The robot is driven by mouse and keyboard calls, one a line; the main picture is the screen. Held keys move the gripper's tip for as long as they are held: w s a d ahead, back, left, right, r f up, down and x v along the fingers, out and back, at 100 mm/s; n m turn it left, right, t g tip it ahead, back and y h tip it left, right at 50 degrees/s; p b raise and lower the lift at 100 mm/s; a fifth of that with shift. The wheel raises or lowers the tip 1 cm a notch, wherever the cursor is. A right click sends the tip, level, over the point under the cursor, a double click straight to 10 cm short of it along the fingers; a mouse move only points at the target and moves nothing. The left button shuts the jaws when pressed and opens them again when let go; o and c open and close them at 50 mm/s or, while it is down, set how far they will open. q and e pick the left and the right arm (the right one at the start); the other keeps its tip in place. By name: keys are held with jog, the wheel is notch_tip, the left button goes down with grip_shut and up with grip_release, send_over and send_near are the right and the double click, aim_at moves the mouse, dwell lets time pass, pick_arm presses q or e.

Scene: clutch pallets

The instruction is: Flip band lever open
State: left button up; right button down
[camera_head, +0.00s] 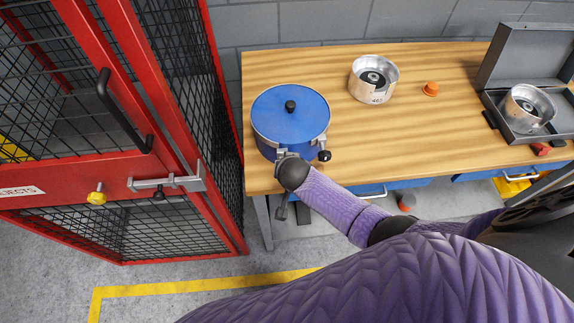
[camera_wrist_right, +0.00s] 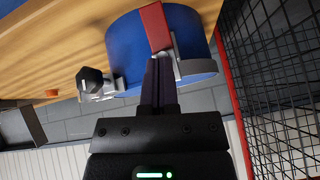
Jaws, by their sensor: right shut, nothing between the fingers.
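A round blue drum (camera_head: 290,115) with a blue lid, black top knob and metal band stands at the bench's front left corner. In the right wrist view, a red lever (camera_wrist_right: 155,26) lies against the blue wall of the drum (camera_wrist_right: 122,40), beside a grey bracket (camera_wrist_right: 185,68). My right gripper (camera_wrist_right: 160,62) is shut and empty, its fingertips at the lower end of the red lever; I cannot tell whether they touch. In the head view, my right wrist hides most of the lever area. My left gripper is out of view.
A black clamp knob (camera_head: 324,156) juts from the drum's front. A red mesh cage (camera_head: 170,130) stands close on the left. A metal housing (camera_head: 373,80), an orange cap (camera_head: 431,89) and an open grey case (camera_head: 520,60) are on the wooden bench (camera_head: 430,135).

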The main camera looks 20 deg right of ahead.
notch_tip(320, 180, up, 5)
jog(key=d+p, duration=0.1)
jog(key=p, duration=0.4)
jog(key=s+a+r+p, duration=0.2)
jog(key=s+r, duration=0.1)
jog(key=s, duration=0.5)
jog(key=shift+r, duration=0.2)
